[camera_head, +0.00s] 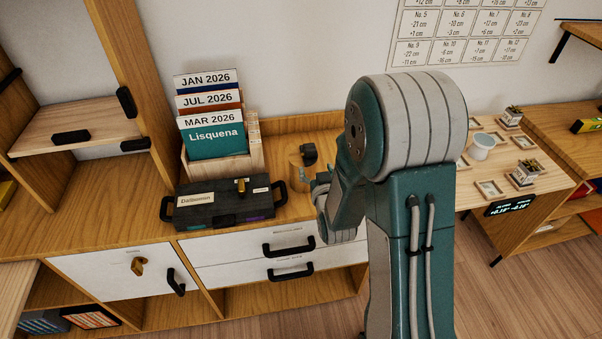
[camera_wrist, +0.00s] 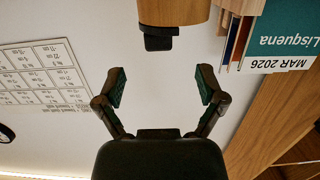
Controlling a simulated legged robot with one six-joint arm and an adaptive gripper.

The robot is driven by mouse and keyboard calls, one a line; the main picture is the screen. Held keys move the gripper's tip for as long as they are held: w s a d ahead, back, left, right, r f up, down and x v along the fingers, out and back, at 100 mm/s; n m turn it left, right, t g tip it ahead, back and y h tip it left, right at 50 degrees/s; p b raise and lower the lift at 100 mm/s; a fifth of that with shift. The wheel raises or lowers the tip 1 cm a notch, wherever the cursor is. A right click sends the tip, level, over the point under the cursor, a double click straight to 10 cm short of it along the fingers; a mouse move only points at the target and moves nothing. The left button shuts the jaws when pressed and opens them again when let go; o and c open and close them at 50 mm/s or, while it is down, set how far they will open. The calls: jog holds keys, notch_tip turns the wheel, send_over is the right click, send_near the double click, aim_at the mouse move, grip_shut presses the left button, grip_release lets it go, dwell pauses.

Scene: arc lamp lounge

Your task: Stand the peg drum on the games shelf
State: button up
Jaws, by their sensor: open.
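A wooden cylinder with a dark knob-like part, which looks like the peg drum (camera_head: 296,172), stands on the wooden cabinet top beside the file box. In the wrist view, which is upside down, the cylinder (camera_wrist: 172,11) shows at the top edge, partly cut off, with its dark part towards my gripper. My gripper (camera_wrist: 160,87) is open and empty, its fingers apart from the cylinder. In the head view my arm hides most of the gripper. I cannot tell which surface is the games shelf; a pale shelf board (camera_head: 70,122) with black handles is at the left.
A box of files (camera_head: 225,162) and a dark handled case (camera_head: 225,207) stand left of the cylinder. White drawers (camera_head: 235,247) with black handles are below. A right-hand table (camera_head: 535,165) holds small pots and frames. A chart (camera_head: 465,28) hangs on the wall.

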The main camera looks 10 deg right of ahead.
aim_at(311, 156)
jog(key=w, duration=0.3)
jog(key=w+f, duration=0.1)
jog(key=w, duration=0.4)
jog(key=shift+w+d+f, duration=0.1)
jog(key=shift+w+f, duration=0.15)
jog(key=shift+w, duration=0.05)
jog(key=c, duration=1.2)
